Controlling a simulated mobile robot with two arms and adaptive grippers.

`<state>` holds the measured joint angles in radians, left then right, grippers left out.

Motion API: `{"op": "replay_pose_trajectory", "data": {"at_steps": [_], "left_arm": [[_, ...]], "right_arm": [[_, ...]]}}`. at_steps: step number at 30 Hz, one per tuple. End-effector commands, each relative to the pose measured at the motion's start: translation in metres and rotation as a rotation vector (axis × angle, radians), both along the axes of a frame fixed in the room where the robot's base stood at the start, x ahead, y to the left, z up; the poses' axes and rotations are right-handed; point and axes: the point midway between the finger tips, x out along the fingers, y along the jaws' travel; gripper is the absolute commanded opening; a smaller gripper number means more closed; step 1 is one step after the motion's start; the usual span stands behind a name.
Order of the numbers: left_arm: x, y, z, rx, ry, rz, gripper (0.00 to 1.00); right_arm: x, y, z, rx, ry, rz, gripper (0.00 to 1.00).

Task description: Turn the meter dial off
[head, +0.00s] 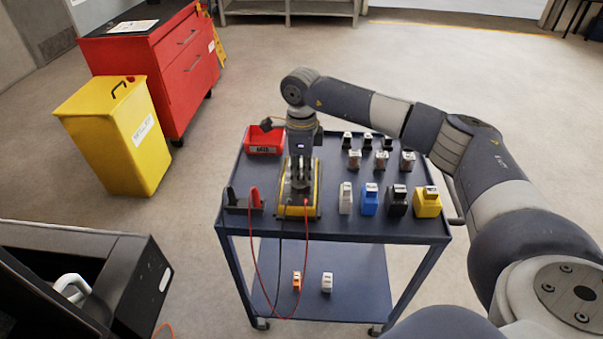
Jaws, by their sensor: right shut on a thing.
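A yellow and grey meter (297,211) lies on the top of the blue cart, towards its left side. A red lead and a dark lead run from its lower end down over the cart's front edge. My right gripper (300,185) points down over the middle of the meter, where the dial would be. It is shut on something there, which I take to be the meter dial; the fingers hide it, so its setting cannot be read. My left gripper is not in view.
The blue cart (335,227) also carries a red bin (264,141), a black holder with a red probe (243,203), and several small bottles and blocks right of the meter, including a blue one (369,199) and a yellow one (427,203). A yellow bin (112,140) and red cabinet (190,70) stand left.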

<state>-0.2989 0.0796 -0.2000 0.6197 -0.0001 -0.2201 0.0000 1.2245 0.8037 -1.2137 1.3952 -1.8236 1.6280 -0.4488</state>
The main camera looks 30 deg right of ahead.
Motion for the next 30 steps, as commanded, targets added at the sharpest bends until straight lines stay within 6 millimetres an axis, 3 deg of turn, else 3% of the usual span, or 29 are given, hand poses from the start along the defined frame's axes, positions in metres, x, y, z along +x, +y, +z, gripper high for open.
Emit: {"op": "replay_pose_trajectory", "data": {"at_steps": [10,12,14,25,30], "left_arm": [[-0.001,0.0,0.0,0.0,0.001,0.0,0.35],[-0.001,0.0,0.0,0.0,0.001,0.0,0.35],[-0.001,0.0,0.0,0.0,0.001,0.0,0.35],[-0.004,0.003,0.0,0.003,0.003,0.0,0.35],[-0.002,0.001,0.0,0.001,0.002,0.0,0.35]], "right_arm": [[0.001,0.0,0.001,0.001,-0.002,0.003,0.0],[0.001,0.0,0.001,0.001,-0.002,0.003,0.23],[0.001,0.0,0.001,0.001,-0.002,0.003,0.32],[0.0,0.0,0.003,0.0,-0.001,0.002,0.32],[0.001,0.0,0.027,0.002,-0.005,0.002,0.32]]}}
